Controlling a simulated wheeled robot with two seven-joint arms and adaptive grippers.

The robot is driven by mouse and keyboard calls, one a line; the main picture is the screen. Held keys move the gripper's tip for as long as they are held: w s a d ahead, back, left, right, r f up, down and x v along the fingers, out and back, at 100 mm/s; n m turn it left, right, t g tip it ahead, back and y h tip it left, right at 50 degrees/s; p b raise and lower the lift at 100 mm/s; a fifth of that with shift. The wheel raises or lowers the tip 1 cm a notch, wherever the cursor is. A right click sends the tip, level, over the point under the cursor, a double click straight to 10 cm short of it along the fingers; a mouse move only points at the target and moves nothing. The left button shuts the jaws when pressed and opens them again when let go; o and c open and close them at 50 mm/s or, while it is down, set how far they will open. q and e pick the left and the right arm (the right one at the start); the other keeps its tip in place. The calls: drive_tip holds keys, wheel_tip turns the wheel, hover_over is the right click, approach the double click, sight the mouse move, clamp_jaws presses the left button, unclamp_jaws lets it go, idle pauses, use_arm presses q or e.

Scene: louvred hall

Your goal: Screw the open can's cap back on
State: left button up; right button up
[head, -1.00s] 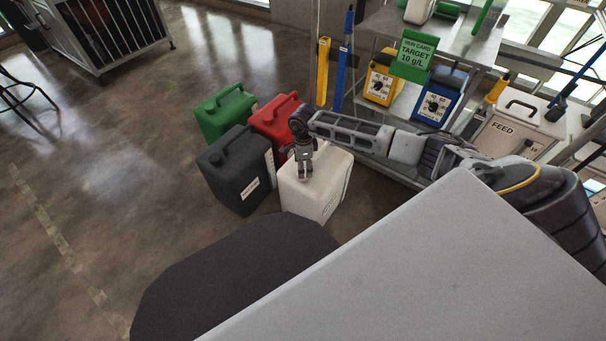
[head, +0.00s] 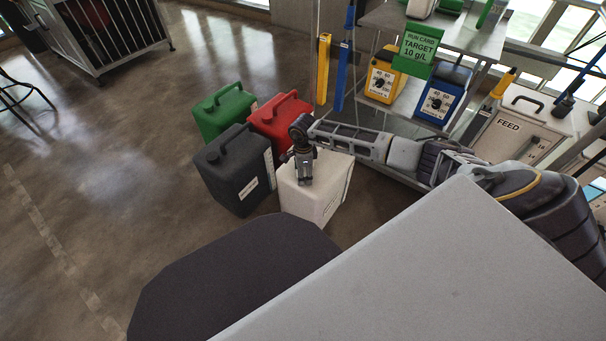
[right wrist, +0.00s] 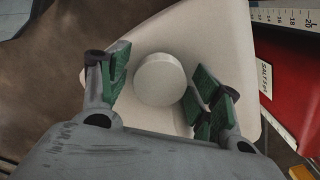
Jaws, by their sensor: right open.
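A white can (head: 322,205) stands on the floor at the front of a group of cans. My right gripper (head: 304,181) points down over the top of it. In the right wrist view a round white cap (right wrist: 160,79) sits on the pale top of the can (right wrist: 150,35). The open fingers of my right gripper (right wrist: 161,88) are on either side of the cap, with gaps between them and it. I cannot tell whether the cap is screwed tight. The can's handle is hidden. My left gripper is not in view.
A black can (head: 236,175), a red can (head: 281,119) and a green can (head: 224,112) stand close beside the white one. A metal shelf rack (head: 385,120) with dosing boxes stands behind. Open floor (head: 110,190) lies to the left.

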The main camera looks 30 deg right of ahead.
idle(0.3)
drive_tip(key=c, duration=1.3)
drive_tip(key=shift+f, duration=0.1)
drive_tip(key=shift+m, duration=0.3)
drive_tip(key=shift+m+p, duration=1.1)
drive_tip(key=shift+m, duration=1)
drive_tip(key=shift+s+f, duration=0.1)
